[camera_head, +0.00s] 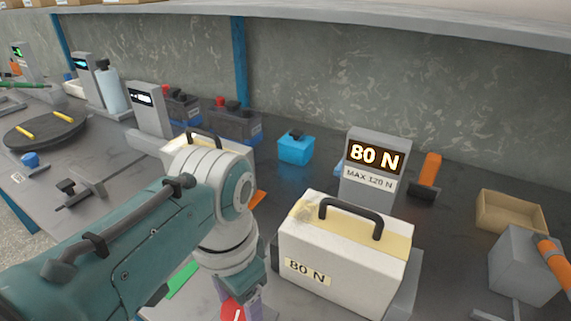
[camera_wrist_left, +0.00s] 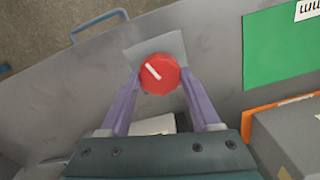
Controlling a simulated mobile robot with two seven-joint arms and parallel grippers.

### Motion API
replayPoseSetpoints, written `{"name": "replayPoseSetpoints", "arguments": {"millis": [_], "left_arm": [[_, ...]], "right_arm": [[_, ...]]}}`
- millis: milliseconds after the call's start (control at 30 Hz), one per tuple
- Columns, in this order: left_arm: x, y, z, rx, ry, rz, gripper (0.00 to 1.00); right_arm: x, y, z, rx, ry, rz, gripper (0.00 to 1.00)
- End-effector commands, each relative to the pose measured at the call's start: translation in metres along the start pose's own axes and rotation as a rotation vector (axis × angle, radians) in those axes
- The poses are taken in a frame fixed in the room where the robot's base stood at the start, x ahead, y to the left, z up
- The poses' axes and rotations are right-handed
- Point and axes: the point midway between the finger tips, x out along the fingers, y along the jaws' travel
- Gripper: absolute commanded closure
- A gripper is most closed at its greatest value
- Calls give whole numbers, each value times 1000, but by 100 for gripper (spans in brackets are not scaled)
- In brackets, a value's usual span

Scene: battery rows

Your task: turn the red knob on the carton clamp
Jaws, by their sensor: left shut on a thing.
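The red knob (camera_head: 232,311) with a white pointer line shows at the bottom edge of the head view, partly cut off. In the left wrist view the knob (camera_wrist_left: 160,74) sits on a grey plate, its white line slanting from upper left to lower right. My left gripper (camera_wrist_left: 158,80) is shut on the knob, one purple finger at each side. The white carton (camera_head: 343,250), with a black handle and an "80 N" label, stands between the grey clamp jaws (camera_head: 402,287). The display (camera_head: 376,157) behind it reads "80 N", above a "MAX 120 N" label. My right gripper is not in view.
A blue box (camera_head: 296,148), an orange-handled thing (camera_head: 429,170) and an open tan tray (camera_head: 510,213) stand around the clamp. A grey block (camera_head: 524,264) is at the right. Another carton with a handle is partly hidden behind my left arm. A green panel (camera_wrist_left: 282,47) lies beside the knob.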

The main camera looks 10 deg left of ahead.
Motion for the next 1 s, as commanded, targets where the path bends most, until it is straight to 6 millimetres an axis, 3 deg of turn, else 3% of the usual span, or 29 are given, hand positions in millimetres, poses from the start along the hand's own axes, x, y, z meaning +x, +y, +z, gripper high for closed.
{"name": "replayPoseSetpoints", "arguments": {"millis": [167,200,433,733,1000], "left_arm": [[0,0,-1,-1,1,-1,92],[0,0,-1,-1,1,-1,32],[0,0,-1,-1,1,0,6],[-5,0,-1,-1,1,0,6],[-56,0,-1,-2,4,-1,6]], "right_arm": [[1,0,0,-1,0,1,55],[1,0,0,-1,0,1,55],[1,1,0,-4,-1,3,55],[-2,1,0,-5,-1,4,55],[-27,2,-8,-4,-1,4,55]]}}
